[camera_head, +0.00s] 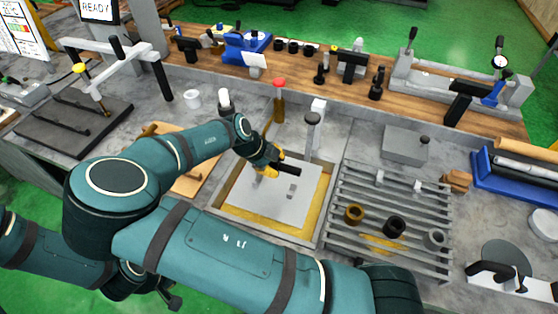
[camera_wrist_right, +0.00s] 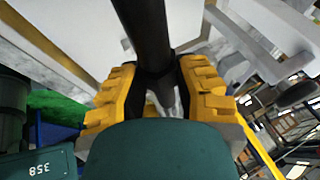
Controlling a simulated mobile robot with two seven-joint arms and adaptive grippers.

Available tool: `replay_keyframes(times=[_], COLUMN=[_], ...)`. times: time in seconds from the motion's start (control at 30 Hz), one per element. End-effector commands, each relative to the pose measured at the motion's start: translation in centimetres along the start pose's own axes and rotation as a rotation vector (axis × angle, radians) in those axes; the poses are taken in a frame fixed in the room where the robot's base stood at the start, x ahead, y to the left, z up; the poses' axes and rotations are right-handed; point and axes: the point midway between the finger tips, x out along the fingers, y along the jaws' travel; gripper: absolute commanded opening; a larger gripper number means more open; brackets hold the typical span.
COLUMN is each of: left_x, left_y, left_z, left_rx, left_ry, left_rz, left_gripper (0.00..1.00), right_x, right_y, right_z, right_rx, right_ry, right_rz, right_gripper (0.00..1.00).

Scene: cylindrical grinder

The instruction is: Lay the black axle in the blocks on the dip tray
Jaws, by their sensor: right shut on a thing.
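My right gripper (camera_head: 268,164) has yellow fingers and is shut on the black axle (camera_head: 288,170). It holds the axle over the dip tray (camera_head: 216,195), a framed tray with a pale plate and yellow edges inside. In the right wrist view the axle (camera_wrist_right: 146,30) runs up between the yellow fingers (camera_wrist_right: 160,95), with its far end out of frame. Another block may be hidden behind the gripper; I cannot tell. My left gripper does not show.
A slatted rack (camera_head: 350,180) with several rings stands right of the tray. A post with a dark knob (camera_head: 312,119) and a red-topped post (camera_head: 279,84) rise behind it. A wooden board (camera_head: 190,181) lies left, partly under my arm.

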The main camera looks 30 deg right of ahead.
Motion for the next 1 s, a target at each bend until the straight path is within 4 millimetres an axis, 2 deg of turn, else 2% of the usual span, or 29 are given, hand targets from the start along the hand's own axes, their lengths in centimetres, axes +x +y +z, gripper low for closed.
replay_keyframes(times=[0.27,0.47,1.0], left_x=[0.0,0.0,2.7], left_y=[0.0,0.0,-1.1], left_z=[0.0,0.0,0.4], left_rx=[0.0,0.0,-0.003], left_ry=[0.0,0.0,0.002], left_rz=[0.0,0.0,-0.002], left_gripper=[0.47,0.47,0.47], right_x=[0.9,2.4,6.9], right_y=[0.3,0.9,2.9], right_z=[0.4,1.0,2.9], right_rx=[0.0,0.0,-0.001], right_ry=[0.002,0.001,0.0], right_rz=[-0.002,-0.002,-0.002], right_gripper=[0.0,0.0,0.0])
